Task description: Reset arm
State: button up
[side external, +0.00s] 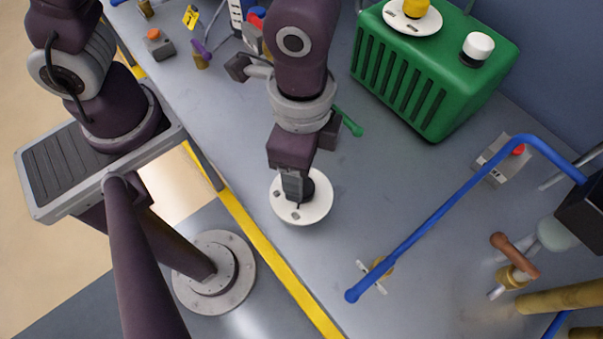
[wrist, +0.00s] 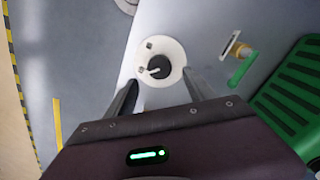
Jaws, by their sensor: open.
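My gripper (wrist: 160,97) is open above a white round disc (wrist: 171,50) with a black knob in its middle. In the side external view the disc (side external: 318,212) lies on the grey table under my gripper (side external: 297,195). In the wrist view the knob (wrist: 158,66) sits between and just beyond the fingertips, with no finger seen closed on it. I cannot tell whether a finger touches the disc.
A green ribbed box (side external: 425,75) with a yellow knob and a white cap stands at the back. A green-handled valve (side external: 349,121) lies close to my arm. A blue pipe (side external: 440,212) crosses the right side. A yellow stripe (side external: 262,240) marks the table's front edge.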

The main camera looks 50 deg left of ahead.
jog(key=shift+r, duration=0.55)
jog(key=w+a+r+n+t, duration=0.2)
jog(key=w+a+r+n, duration=0.1)
jog(key=a+r, duration=0.45)
jog(key=s+a+r+n+t, duration=0.1)
jog(key=s+a+r+n, duration=0.2)
jog(key=a+r+n, duration=0.1)
jog(key=s+a+r+n+t, duration=0.2)
jog(key=s+a+r+n, duration=0.1)
jog(key=a, duration=0.5)
notch_tip(320, 180, up, 3)
jog(key=shift+f+n+t, duration=0.1)
jog(key=shift+n+t, duration=0.2)
jog(key=shift+n, duration=0.2)
